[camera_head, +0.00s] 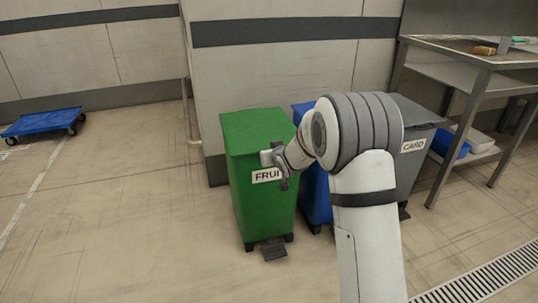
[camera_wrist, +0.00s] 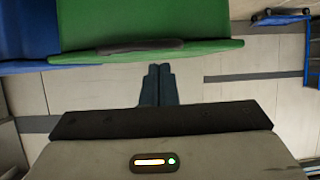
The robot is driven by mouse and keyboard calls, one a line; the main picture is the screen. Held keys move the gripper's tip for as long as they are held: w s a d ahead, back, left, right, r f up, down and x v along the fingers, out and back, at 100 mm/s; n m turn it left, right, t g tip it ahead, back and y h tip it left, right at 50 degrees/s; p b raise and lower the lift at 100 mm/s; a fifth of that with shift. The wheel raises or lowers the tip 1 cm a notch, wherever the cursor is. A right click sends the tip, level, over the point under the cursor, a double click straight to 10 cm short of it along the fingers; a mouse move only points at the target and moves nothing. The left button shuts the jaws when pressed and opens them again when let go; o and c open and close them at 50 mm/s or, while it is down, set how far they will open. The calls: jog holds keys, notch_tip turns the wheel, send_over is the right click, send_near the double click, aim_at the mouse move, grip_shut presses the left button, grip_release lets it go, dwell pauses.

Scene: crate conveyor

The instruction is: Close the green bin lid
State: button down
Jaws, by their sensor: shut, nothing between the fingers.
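The green bin (camera_head: 252,205) stands upright against the wall, with a label reading "FRUI" and the rest hidden by my gripper. Its green lid (camera_head: 253,128) looks down flat on top of the bin in the head view. In the wrist view, the green lid (camera_wrist: 215,46) spans the upper part, with a dark handle (camera_wrist: 140,47) along its edge. My gripper (camera_head: 282,182) is in front of the bin's upper front, by the label. Its fingers (camera_wrist: 158,70) are together and empty, close to the handle; whether they touch it cannot be told.
A blue bin (camera_head: 316,196) and a grey bin (camera_head: 418,142) stand to the right, partly behind my arm. A metal table (camera_head: 478,58) is at the far right. A blue cart (camera_head: 43,122) sits at the left. A pedal (camera_head: 274,250) juts out below the green bin.

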jog(key=s+d+f+p, duration=0.1)
jog(key=s+d+f, duration=0.15)
jog(key=s, duration=0.55)
jog(key=s+d+r+m+g+h+p, duration=0.1)
jog(key=s+d+r+p, duration=0.1)
jog(key=s+r+p, duration=0.5)
jog(key=s+d+r+g+h+p, duration=0.1)
jog(key=s+d+r+g+p, duration=0.2)
jog(key=r, duration=0.6)
jog(key=s+d+r+m+h+p, duration=0.1)
jog(key=s+d+r+p, duration=0.1)
jog(key=s+r+p, duration=0.4)
jog(key=s+d+r+g+p, duration=0.1)
jog(key=s+r+g+p, duration=0.2)
jog(key=s+r+p, duration=0.4)
jog(key=s+d+r+m+g+p, duration=0.1)
jog(key=s+d+r+g+p, duration=0.1)
jog(key=s+r+p, duration=0.6)
jog(key=s+r, duration=0.5)
jog(key=s, duration=0.1)
jog(key=shift+s+g+h, duration=0.3)
jog(key=shift+s+g, duration=0.05)
jog(key=shift+g, duration=0.05)
